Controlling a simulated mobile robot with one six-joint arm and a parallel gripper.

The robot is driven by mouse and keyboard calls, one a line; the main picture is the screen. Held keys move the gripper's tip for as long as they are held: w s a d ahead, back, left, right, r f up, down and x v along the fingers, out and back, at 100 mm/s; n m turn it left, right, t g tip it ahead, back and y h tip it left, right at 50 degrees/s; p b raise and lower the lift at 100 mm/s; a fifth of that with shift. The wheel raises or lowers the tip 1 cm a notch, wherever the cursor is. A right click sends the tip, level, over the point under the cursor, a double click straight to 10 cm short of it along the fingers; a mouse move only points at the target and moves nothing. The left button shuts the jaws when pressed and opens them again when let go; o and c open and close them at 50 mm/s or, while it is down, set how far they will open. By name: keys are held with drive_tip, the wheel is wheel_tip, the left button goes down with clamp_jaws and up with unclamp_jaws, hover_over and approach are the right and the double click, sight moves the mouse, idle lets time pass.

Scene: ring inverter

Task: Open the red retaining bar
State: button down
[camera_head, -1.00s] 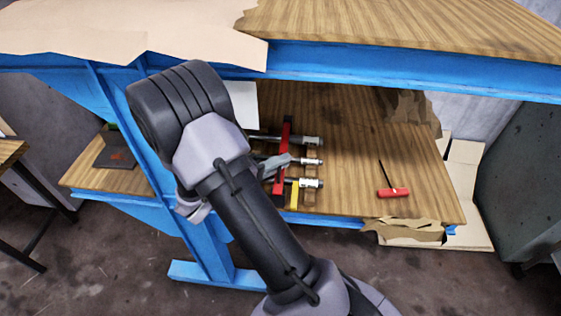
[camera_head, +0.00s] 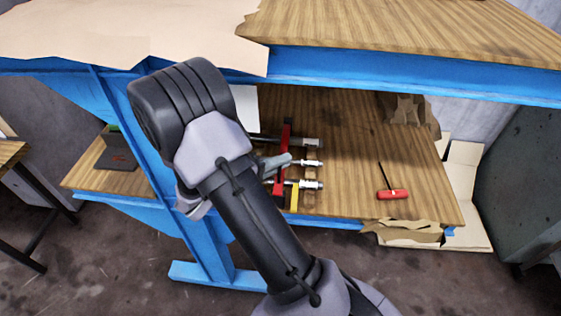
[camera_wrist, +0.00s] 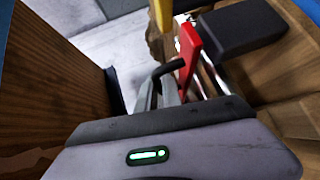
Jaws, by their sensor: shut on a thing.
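The red retaining bar (camera_head: 287,137) lies across several silver cylinders (camera_head: 312,184) on the lower wooden shelf in the head view. In the wrist view the bar (camera_wrist: 189,48) rises just beyond my fingers. A curved black handle (camera_wrist: 168,67) reaches from the bar to between my fingertips. My gripper (camera_wrist: 163,88) appears shut on this handle. A yellow piece (camera_head: 294,198) stands at the front end of the bar. I cannot tell whether the bar is latched.
A red-handled tool (camera_head: 392,194) lies on the shelf to the right. A blue beam (camera_head: 400,76) and upper worktop (camera_head: 420,25) overhang the shelf. A blue leg (camera_head: 150,155) stands left of my arm. A dark block (camera_wrist: 240,26) sits close beside the bar.

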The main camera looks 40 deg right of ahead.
drive_tip(key=r+y+p, duration=0.1)
drive_tip(key=r+p, duration=0.1)
drive_tip(key=w+d+r+n+y+p, duration=0.1)
drive_tip(key=r+p, duration=0.2)
drive_tip(key=d+r+n+p, duration=0.1)
drive_tip(key=r+p, duration=0.1)
drive_tip(key=shift+w+r+g+y, duration=0.2)
drive_tip(key=shift+w+g+y, duration=0.1)
drive_tip(key=shift+y, duration=0.1)
drive_tip(key=shift+w+d+p, duration=0.15)
drive_tip(key=shift+w+p, duration=0.05)
drive_tip(key=shift+p, duration=0.2)
drive_tip(key=c, duration=1.8)
unclamp_jaws()
